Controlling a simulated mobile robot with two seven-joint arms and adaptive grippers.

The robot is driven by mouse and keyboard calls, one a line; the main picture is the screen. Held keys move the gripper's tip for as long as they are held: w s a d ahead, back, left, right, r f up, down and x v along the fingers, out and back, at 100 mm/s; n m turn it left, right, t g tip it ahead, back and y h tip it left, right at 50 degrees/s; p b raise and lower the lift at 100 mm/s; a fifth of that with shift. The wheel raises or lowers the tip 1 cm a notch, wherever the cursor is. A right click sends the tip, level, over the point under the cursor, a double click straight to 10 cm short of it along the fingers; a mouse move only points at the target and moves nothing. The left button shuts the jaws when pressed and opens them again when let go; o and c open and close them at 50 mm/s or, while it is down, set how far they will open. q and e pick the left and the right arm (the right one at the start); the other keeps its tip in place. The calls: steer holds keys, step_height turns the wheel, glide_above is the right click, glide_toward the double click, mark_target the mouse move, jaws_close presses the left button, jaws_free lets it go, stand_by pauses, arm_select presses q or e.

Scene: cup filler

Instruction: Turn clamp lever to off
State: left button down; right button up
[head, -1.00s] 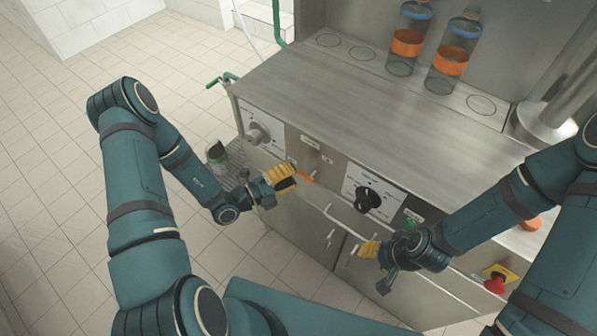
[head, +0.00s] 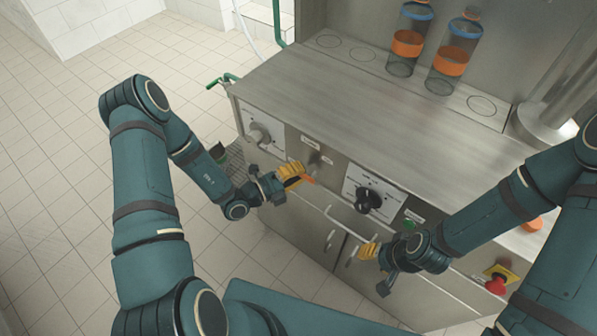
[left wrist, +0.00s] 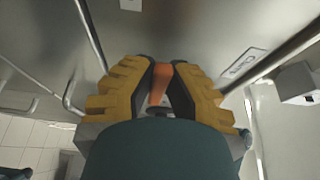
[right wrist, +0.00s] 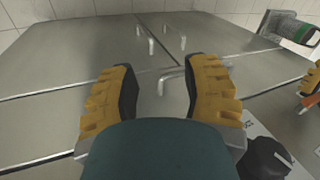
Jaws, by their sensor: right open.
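The clamp lever, an orange handle, (head: 309,180) sticks out from the front panel of the steel machine, below a small label. My left gripper (head: 298,175) is at this lever, with its yellow fingers on either side of it. The lever's base is partly hidden. My right gripper (head: 366,250) is open and empty in front of the cabinet doors, below the black knob.
A black rotary knob (head: 368,200) and a grey knob (head: 259,133) flank the lever on the panel. A green button (head: 409,225) and a red emergency stop (head: 496,285) are further right. Door handles (head: 330,240) project below. Two bottles (head: 452,52) stand on top.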

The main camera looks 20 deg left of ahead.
arm_select(q)
steer(key=shift+r, duration=0.1)
arm_select(e)
steer(key=shift+r, duration=0.1)
